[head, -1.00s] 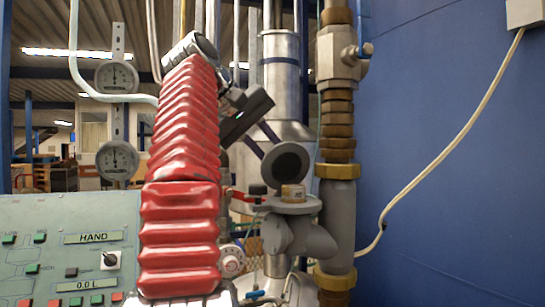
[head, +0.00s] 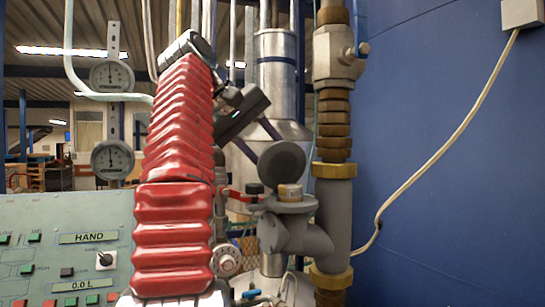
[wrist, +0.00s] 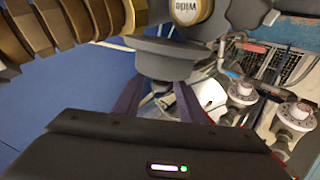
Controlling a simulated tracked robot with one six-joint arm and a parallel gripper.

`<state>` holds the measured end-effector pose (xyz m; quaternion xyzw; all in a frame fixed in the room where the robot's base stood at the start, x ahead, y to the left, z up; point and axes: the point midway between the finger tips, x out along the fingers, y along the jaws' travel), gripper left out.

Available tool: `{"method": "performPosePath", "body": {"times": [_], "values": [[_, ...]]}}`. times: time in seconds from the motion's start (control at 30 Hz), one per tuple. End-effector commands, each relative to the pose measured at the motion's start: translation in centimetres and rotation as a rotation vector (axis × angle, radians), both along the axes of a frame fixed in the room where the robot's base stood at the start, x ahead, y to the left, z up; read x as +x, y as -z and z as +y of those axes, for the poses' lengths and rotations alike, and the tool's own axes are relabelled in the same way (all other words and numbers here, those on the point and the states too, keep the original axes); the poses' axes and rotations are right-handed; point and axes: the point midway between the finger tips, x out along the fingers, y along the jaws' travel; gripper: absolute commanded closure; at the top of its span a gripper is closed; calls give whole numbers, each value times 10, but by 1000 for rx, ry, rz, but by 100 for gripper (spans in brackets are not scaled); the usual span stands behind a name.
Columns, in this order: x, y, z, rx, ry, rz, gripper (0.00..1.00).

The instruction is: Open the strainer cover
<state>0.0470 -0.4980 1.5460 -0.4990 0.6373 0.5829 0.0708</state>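A round dark grey disc (head: 281,165), seemingly the cover, stands tilted up above the cap. My gripper (head: 271,152) comes from the upper left, its two purple fingers reaching the disc's upper left edge. In the wrist view, the fingers (wrist: 157,90) are spread apart, with the disc (wrist: 165,62) edge-on just beyond their tips. I cannot tell whether they touch it. The cap (wrist: 188,10) shows there too.
A dark knob (head: 254,188) and a red handle (head: 236,194) sit close left of the cap. The brass-fitted pipe (head: 337,210) is close at the right. Two gauges (head: 112,75) and a control panel (head: 60,250) are at the left. A blue wall (head: 450,200) fills the right.

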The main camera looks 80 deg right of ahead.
Motion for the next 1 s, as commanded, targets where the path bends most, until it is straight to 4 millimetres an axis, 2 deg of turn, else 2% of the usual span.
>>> {"method": "performPosePath", "body": {"times": [0.5,1.0], "values": [[5,-7,7,-1,-1,0,63],[32,-7,37,1,-5,-2,63]]}}
